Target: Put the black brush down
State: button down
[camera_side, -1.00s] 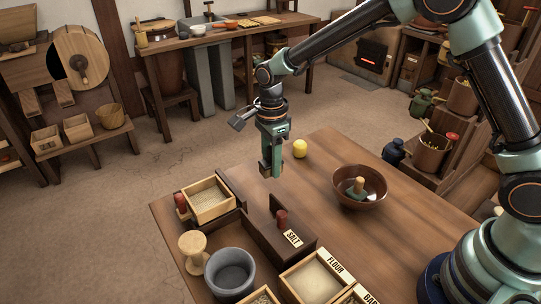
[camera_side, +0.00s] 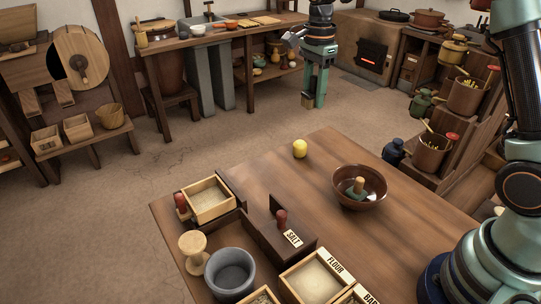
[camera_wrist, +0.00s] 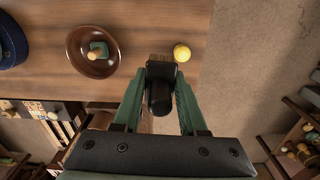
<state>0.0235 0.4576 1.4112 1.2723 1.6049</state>
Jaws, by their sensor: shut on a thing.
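My gripper (camera_side: 313,98) is raised in the air, high in the side view, with the floor and back benches behind it. In the wrist view my gripper (camera_wrist: 161,78) is shut on the black brush (camera_wrist: 159,95), whose dark rounded handle lies between the green fingers. The brush is clear of the wooden table (camera_side: 335,230).
A brown bowl (camera_side: 375,197) holding a green piece with a wooden knob stands on the table. A yellow round object (camera_side: 300,148) sits near the far edge. Bins, a grey pot (camera_side: 230,272) and a wooden spool-shaped piece (camera_side: 193,245) crowd the front left. The table's middle is bare.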

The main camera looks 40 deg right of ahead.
send_over(346, 155)
jog(key=shift+n, duration=0.3)
notch_tip(346, 155, down, 20)
jog(key=shift+d, duration=0.1)
jog(key=shift+f, duration=0.15)
jog(key=shift+c, duration=2.3)
grip_release()
